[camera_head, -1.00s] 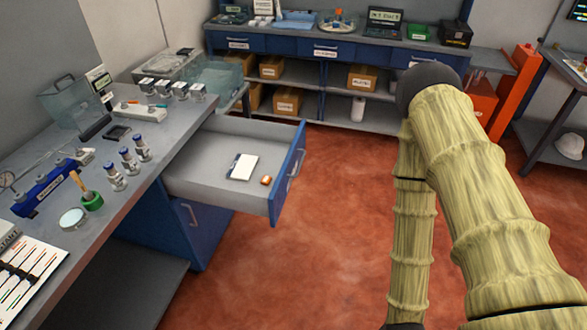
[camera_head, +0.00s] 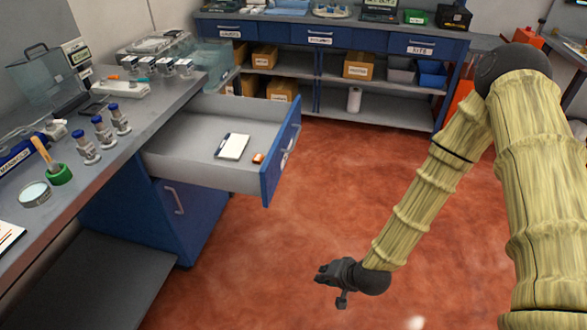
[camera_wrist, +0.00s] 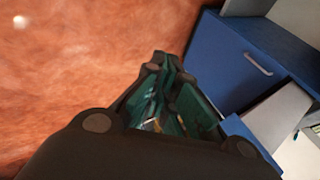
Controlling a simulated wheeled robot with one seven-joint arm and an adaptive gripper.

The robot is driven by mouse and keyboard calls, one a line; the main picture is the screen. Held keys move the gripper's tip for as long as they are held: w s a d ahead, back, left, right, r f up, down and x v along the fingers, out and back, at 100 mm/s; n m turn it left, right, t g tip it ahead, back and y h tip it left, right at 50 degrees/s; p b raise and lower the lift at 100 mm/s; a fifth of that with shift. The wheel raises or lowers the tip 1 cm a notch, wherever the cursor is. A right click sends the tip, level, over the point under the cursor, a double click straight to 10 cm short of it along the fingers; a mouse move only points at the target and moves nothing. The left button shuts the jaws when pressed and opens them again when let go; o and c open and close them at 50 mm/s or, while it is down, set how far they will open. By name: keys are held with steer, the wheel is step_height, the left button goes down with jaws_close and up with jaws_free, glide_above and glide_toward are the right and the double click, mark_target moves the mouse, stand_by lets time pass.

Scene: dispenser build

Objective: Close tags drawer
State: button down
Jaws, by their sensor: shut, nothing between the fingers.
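The open drawer (camera_head: 190,170) extends out of the workbench on the left in the head view, with a blue front (camera_head: 282,152) and a bar handle (camera_head: 287,153). A white notepad with a dark pen (camera_head: 233,147) and a small orange item (camera_head: 258,158) lie inside it. My gripper (camera_head: 330,281) is shut and empty, over the red floor, in front of and below the drawer, apart from it. In the wrist view my shut fingers (camera_wrist: 165,75) point past a blue cabinet with a handle (camera_wrist: 258,64). I cannot read a label on the drawer front.
Below the drawer is a closed blue cabinet door (camera_head: 185,210). A blue bench (camera_head: 330,40) with boxes stands at the back. The red floor (camera_head: 330,200) in the middle is clear.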

steer(key=w+a+m+t+y+b, duration=0.1)
steer(key=w+a+m+t+b, duration=0.1)
steer(key=w+b, duration=0.5)
steer(key=m+t+y+b, duration=0.3)
steer(key=m+t+b, duration=0.35)
steer(key=b, duration=0.95)
glide_toward(285, 147)
steer(key=w+d+f+n+t, duration=0.1)
steer(key=w+f+n+t, duration=0.1)
steer(key=w, duration=0.1)
steer(key=shift+w+a+g, duration=0.15)
steer(key=shift+w+a, duration=0.15)
steer(key=shift+a, duration=0.55)
steer(key=shift+w+a+g, duration=0.1)
steer(key=shift+w+a, duration=0.2)
steer(key=shift+a, duration=0.55)
steer(key=shift+r, duration=0.1)
